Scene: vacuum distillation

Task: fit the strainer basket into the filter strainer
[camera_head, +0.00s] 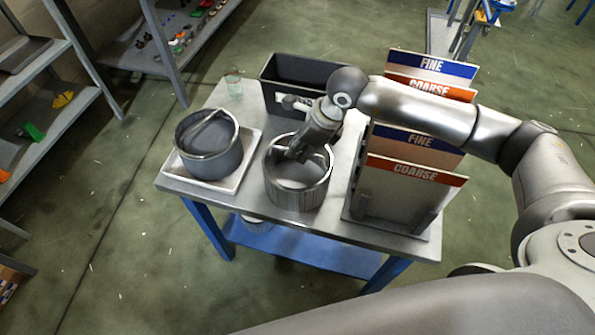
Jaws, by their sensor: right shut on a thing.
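A ribbed, silver, open-topped cylinder, which looks like the strainer basket (296,198), is upright at the middle of the table's front part. My right gripper (296,154) reaches down into its open top and is shut at its upper part; the exact grip point is hidden. I cannot tell whether the cylinder touches the table. To its left a dark grey round vessel (213,160), perhaps the filter strainer, stands apart in a white tray (226,187). A thin curved band crosses its open top. My left gripper is not in view.
A black crate (276,92) stands behind the cylinder. A rack (395,222) with panels marked FINE and COARSE stands close on the right. A small clear greenish cup (233,84) is at the back left. Shelves (50,145) with small parts stand farther left.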

